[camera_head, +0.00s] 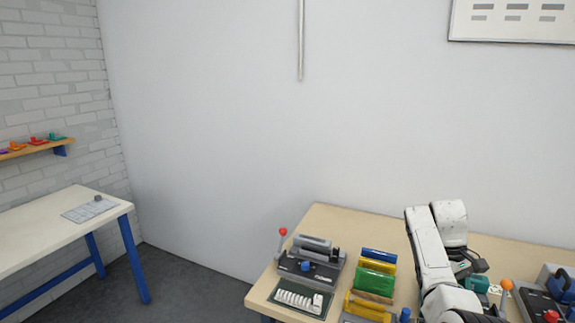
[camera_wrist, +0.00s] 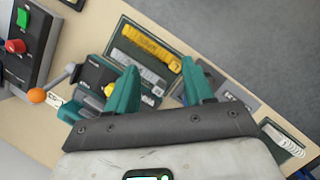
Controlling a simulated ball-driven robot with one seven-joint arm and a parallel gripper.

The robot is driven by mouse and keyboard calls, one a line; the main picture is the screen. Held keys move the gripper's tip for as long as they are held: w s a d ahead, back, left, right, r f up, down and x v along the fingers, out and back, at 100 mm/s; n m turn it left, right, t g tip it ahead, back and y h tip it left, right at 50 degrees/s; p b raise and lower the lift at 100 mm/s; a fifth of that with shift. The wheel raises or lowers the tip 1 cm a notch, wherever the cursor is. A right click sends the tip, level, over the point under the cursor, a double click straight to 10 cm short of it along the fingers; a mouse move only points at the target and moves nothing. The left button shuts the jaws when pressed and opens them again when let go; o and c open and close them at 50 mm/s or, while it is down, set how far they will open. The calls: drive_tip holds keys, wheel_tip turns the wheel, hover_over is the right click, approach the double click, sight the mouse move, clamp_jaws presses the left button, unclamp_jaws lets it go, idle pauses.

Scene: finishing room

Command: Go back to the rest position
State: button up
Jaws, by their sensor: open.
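My gripper (camera_wrist: 159,66) shows in the wrist view with its two teal fingers spread and nothing between them. It is above the wooden workbench (camera_wrist: 68,62). In the head view my white arm reaches over the right part of the workbench (camera_head: 340,220), and the teal gripper (camera_head: 474,275) is partly hidden behind it. Beyond the fingertips, the wrist view shows a dark green tray (camera_wrist: 124,37) with a yellow and a grey piece in it. A dark device with a yellow button (camera_wrist: 109,90) sits partly behind the left finger.
A machine with a red-ball lever (camera_head: 283,231), a tray of white pieces (camera_head: 303,311) and upright coloured pieces (camera_head: 375,281) stand left of my arm. An orange-ball lever (camera_head: 506,284) and dark machines are to its right. A second table (camera_head: 50,230) stands left, across open floor.

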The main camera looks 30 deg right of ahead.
drive_tip(key=s+a+f+t+h+b, duration=0.15)
drive_tip(key=s+a+f, duration=0.25)
drive_tip(key=a+f, duration=0.55)
drive_tip(key=s+a+f+t+b, duration=0.1)
drive_tip(key=s+a+f+b, duration=0.2)
drive_tip(key=a+f, duration=0.65)
drive_tip(key=s+a+f+n+t+y+b, duration=0.1)
drive_tip(key=s+a+f+t+b, duration=0.1)
drive_tip(key=s+a, duration=1.2)
drive_tip(key=shift+s+a+f+t+b, duration=0.35)
drive_tip(key=shift+s+f+b, duration=0.4)
drive_tip(key=shift+b, duration=0.45)
